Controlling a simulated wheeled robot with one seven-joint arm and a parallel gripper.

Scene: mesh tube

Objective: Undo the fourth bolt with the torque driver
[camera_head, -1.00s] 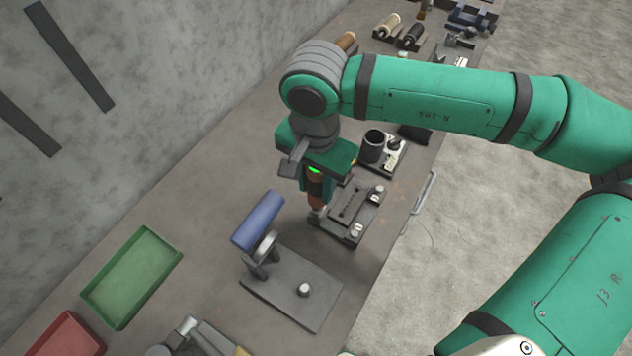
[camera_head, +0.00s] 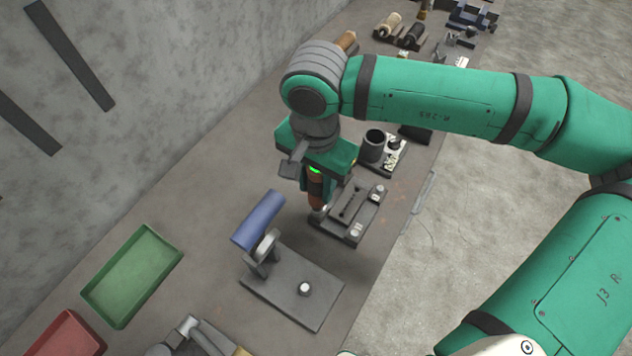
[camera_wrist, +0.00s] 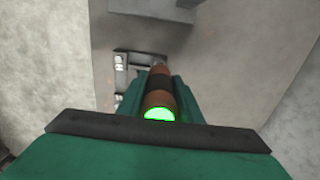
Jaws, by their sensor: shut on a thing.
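My gripper (camera_head: 316,185) is shut on the torque driver (camera_head: 316,193), a brown and black tool with a lit green end. It holds the driver roughly upright, tip down, over the left corner of a dark bolted plate (camera_head: 346,212). Bolt heads show on the plate's right (camera_head: 377,192) and front (camera_head: 355,231) corners. The bolt under the driver's tip is hidden, so I cannot tell whether the tip is seated on it. In the wrist view the driver (camera_wrist: 159,95) sits between the green fingers, with the plate (camera_wrist: 125,75) beyond it.
A dark cup (camera_head: 374,146) stands behind the plate. A green tray (camera_head: 132,276) and a red tray (camera_head: 66,338) lie at left.

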